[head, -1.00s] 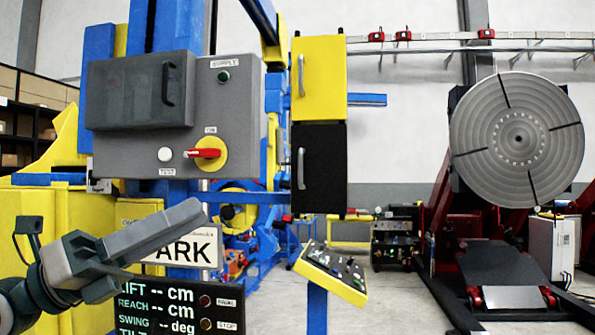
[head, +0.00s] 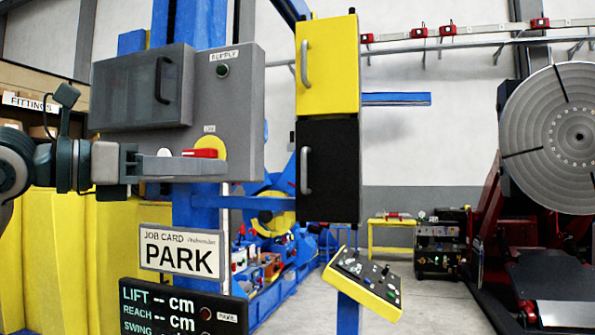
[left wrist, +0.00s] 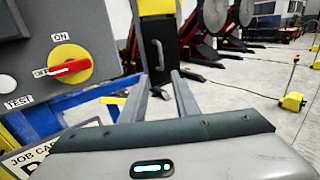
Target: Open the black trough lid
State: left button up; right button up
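A black lid (head: 331,168) with an upright grey handle (head: 306,170) hangs under a yellow box in the head view. It looks shut. In the left wrist view, the black lid (left wrist: 168,58) and its handle (left wrist: 158,55) show beyond my fingertips. My left gripper (head: 215,168) is level in the head view, pointing right across the front of the grey control box, left of the lid. In the left wrist view my left gripper (left wrist: 160,78) has its two fingers apart, with nothing between them. The handle lines up with the gap, still some way off. My right gripper is not in view.
The grey control box (head: 243,110) with a red switch (head: 205,153) stands close behind my left gripper. A yellow box (head: 327,65) sits above the lid. A tilted button panel (head: 365,280) stands below it. A large round plate (head: 555,140) is at right.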

pick_arm(q)
jog(key=d, duration=0.1)
jog(key=p, duration=0.8)
send_near(324, 170)
jog(key=w+a+x, duration=0.1)
jog(key=x, duration=0.3)
jog(key=shift+s+f, duration=0.1)
jog(key=shift+s, duration=0.2)
jog(key=shift+c, duration=0.3)
grip_shut()
